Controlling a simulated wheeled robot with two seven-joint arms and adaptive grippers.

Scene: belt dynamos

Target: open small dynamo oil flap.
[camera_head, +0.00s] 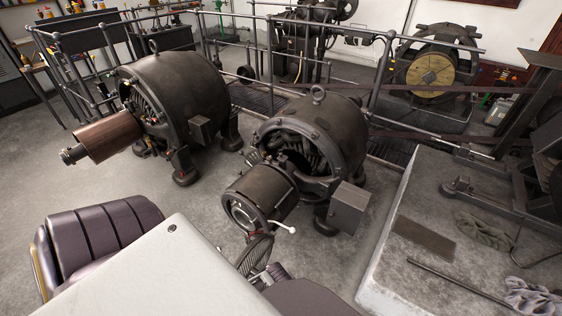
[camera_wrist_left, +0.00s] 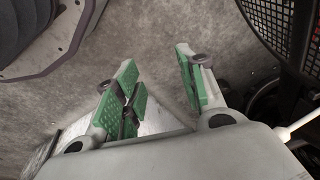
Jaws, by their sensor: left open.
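The small dynamo (camera_head: 325,122) stands on the floor right of centre in the head view, with a lifting ring on top. A dark cylindrical end (camera_head: 262,190) projects toward me, and a thin white handle (camera_head: 284,228) sits at its lower edge. I cannot make out the oil flap. My left gripper (camera_wrist_left: 157,58) shows only in its wrist view, open and empty, with green pads over grey floor. A pale rod (camera_wrist_left: 300,127) is at the right edge of that view, apart from the fingers. My right gripper is not in view.
A larger dynamo (camera_head: 185,88) with a copper-brown cylinder (camera_head: 108,137) stands to the left. A grey box (camera_head: 348,207) is on the small dynamo's right. A raised concrete slab (camera_head: 390,270) lies at right. Metal railings (camera_head: 262,52) run behind. Bare floor lies between the dynamos.

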